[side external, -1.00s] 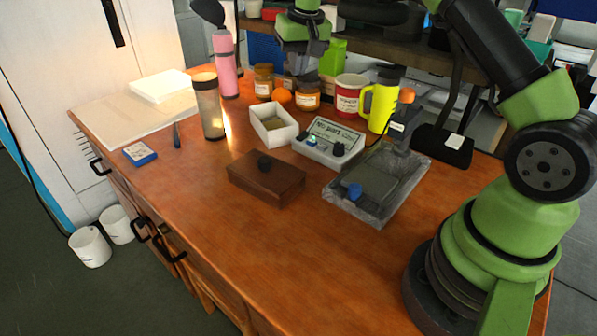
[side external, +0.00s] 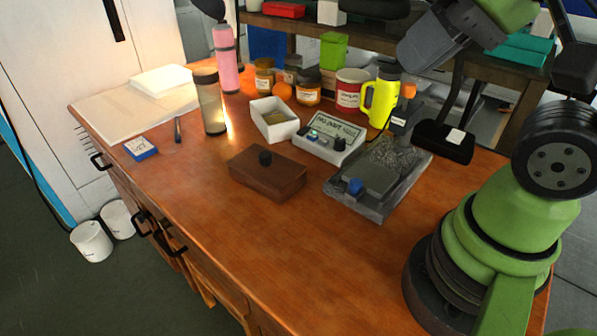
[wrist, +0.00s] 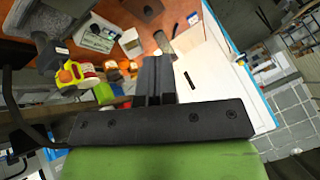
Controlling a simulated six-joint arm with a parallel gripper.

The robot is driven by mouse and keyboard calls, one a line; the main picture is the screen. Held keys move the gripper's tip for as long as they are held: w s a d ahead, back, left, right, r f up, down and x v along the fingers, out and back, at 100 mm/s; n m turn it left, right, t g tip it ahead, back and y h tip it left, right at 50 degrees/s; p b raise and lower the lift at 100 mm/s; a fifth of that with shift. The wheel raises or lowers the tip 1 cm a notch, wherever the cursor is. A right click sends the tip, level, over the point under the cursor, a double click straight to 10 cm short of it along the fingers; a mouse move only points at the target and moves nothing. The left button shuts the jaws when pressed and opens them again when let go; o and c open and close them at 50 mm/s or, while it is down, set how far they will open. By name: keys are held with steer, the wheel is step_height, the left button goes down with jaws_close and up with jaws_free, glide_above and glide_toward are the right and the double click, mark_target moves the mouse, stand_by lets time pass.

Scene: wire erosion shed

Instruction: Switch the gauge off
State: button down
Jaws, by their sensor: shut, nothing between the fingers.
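The gauge is a pale box with a sloped display panel (side external: 331,136), standing mid-table in the side view. Its display shows dark text too small to read surely. A small green glow, a blue control and dark knobs show on its front. It also appears at the upper left of the wrist view (wrist: 97,34). My gripper (wrist: 156,62) is shut and empty in the wrist view, its fingers apart from the gauge. In the side view my wrist is high at the upper right, behind and above the gauge; the fingertips are not clear there.
A granite stand (side external: 355,207) with a blue knob is right of the gauge. A white open box (side external: 286,129) is left, and a brown lidded box (side external: 284,183) is in front. A yellow mug (side external: 376,107), jars and bottles stand behind. The front table area is clear.

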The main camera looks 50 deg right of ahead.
steer(key=shift+s+f, duration=0.1)
steer(key=shift+s, duration=0.1)
steer(key=w+d+n+g+h, duration=0.1)
steer(key=w+d, duration=0.3)
steer(key=w, duration=0.5)
steer(key=w+d+n+g+h, duration=0.1)
steer(key=w+d, duration=0.2)
steer(key=w, duration=0.5)
steer(key=w+d+f+n+g, duration=0.1)
steer(key=w+d+f+n, duration=0.1)
steer(key=w+d+f, duration=0.7)
step_height(320, 180, down, 4)
steer(key=shift+w+d+f+g+h, duration=0.1)
steer(key=shift+w+d+g+h, duration=0.25)
steer(key=shift+d, duration=0.45)
